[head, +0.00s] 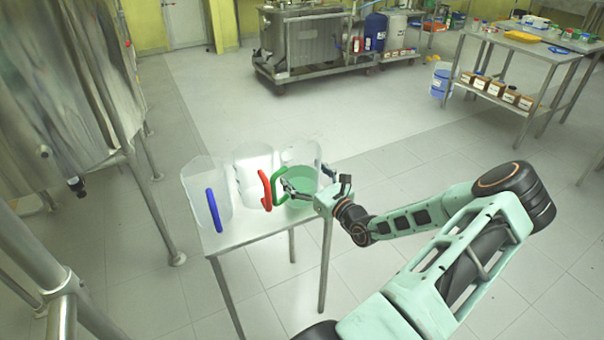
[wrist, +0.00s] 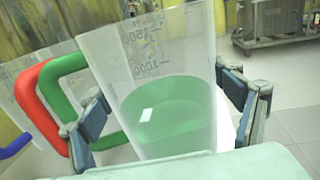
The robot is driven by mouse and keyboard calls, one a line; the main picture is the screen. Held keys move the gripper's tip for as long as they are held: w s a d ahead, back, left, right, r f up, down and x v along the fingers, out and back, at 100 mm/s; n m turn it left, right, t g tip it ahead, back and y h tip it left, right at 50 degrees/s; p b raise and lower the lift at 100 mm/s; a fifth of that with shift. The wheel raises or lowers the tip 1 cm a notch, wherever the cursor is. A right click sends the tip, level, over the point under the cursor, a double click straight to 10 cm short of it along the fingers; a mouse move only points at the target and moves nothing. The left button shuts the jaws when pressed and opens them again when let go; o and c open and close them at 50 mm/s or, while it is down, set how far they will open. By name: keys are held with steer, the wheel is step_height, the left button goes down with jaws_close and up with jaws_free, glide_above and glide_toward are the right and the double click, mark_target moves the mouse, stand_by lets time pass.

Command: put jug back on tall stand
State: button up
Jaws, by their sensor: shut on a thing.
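A clear jug with a green handle and green liquid (head: 300,155) is at the right end of the tall stand (head: 237,239), a small pale table. It also shows upright in the wrist view (wrist: 165,100). My gripper (head: 314,191) is shut on this jug, with one finger on each side of its body in the wrist view (wrist: 165,108). The left finger is close to the green handle. The jug's base is hidden in the wrist view, and I cannot tell whether it touches the stand top.
A jug with a red handle (head: 250,155) stands just left of the held jug. A jug with a blue handle (head: 196,185) stands at the stand's left end. A steel vessel (head: 60,80) on legs is further left. Floor right of the stand is clear.

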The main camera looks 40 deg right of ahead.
steer(key=shift+w+r, duration=0.1)
steer(key=o, duration=2)
steer(key=shift+a+f, duration=0.1)
steer(key=shift+f, duration=0.1)
steer(key=shift+o, duration=0.2)
steer(key=shift+r, duration=0.1)
steer(key=shift+s, duration=0.25)
steer(key=s+a, duration=0.1)
steer(key=s, duration=1)
steer(key=shift+s, duration=0.35)
steer(key=shift+a, duration=0.1)
